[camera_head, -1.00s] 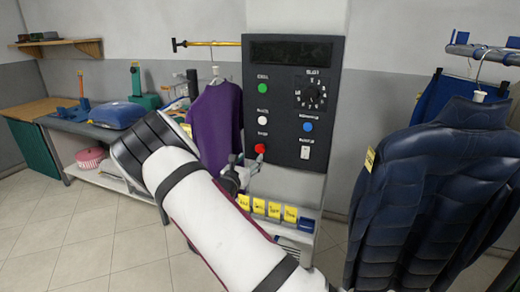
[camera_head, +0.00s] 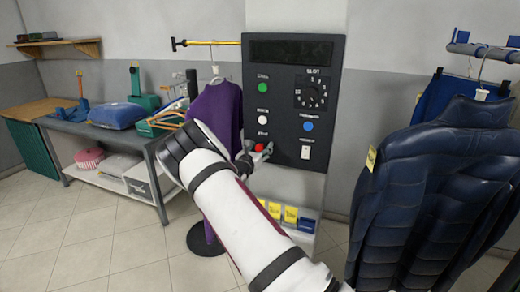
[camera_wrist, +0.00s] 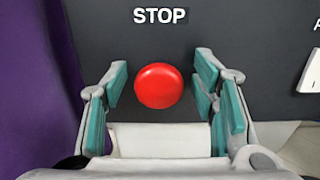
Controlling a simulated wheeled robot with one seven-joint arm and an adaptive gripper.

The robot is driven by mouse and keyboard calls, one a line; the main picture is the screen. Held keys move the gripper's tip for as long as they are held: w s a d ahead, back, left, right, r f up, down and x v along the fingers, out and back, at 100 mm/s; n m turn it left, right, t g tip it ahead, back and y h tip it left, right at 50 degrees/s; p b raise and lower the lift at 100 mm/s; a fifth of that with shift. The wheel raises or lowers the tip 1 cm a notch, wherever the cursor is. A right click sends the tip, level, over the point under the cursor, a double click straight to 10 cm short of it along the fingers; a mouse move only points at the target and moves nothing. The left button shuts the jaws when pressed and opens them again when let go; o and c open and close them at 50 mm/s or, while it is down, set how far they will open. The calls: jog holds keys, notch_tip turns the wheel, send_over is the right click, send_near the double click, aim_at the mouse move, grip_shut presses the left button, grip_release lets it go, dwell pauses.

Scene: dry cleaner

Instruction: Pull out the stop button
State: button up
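The red stop button (camera_wrist: 159,86) is on the dark control panel (camera_wrist: 235,45), under the white word STOP in the wrist view. In the head view the button (camera_head: 259,147) is at the panel's lower left, just by my gripper (camera_head: 254,157). In the wrist view my gripper (camera_wrist: 160,92) is open, with one teal-padded finger on each side of the button. Gaps show between the pads and the button. How deep the fingertips reach along the button cannot be told.
The panel also has a green button (camera_head: 263,87), a white button (camera_head: 262,115), a blue button (camera_head: 308,126), a dial (camera_head: 311,95) and a white switch (camera_head: 306,152). A purple garment (camera_head: 213,120) hangs close at left. A dark blue padded jacket (camera_head: 430,190) hangs at right.

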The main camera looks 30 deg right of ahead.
grip_shut()
jog(key=shift+p+v, duration=0.7)
jog(key=shift+v, duration=0.2)
jog(key=shift+o, duration=0.3)
grip_release()
jog(key=shift+a, duration=0.1)
jog(key=v, duration=1.2)
